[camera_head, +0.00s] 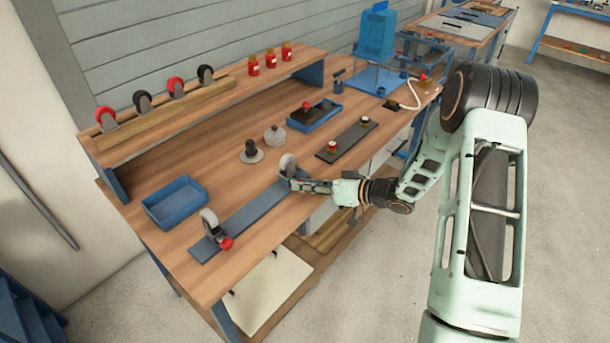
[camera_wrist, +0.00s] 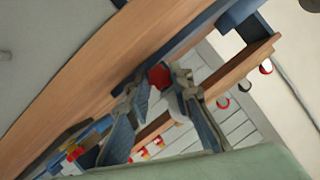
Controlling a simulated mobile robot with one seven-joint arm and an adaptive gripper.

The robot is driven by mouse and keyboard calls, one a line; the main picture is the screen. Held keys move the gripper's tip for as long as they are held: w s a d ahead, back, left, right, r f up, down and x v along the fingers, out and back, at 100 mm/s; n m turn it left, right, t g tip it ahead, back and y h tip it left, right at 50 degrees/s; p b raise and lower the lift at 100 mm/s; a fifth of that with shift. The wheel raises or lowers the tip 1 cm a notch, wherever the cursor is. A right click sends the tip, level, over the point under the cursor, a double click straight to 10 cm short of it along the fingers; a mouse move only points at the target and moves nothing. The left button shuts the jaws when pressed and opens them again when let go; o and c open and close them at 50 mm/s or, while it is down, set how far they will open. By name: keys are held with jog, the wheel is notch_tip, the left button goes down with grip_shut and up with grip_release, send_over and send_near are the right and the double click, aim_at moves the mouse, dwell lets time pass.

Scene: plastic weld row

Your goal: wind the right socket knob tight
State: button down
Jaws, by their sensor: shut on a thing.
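A long blue-grey plate (camera_head: 250,217) lies along the front of the bench. A grey round socket piece (camera_head: 209,222) with a red knob (camera_head: 226,243) stands at its left end. The right socket (camera_head: 288,162), a similar grey round piece, stands at its right end. My gripper (camera_head: 293,183) reaches in from the right, low beside the right socket, and its fingers cover that knob in the head view. In the wrist view the red right socket knob (camera_wrist: 158,76) shows between the fingertips (camera_wrist: 157,84), which are shut on it. How far the knob is wound cannot be seen.
A blue tray (camera_head: 158,212) lies behind the plate. A black-topped piece (camera_head: 250,148) and a grey pot (camera_head: 275,135) stand behind the right socket. A raised shelf (camera_head: 215,98) runs along the back.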

jog(key=shift+m+g+y+p, duration=0.3)
jog(key=shift+m+p, duration=0.25)
jog(key=shift+m, duration=0.05)
jog(key=c, duration=1.7)
grip_release()
jog(key=shift+f, duration=0.1)
jog(key=shift+b, duration=0.3)
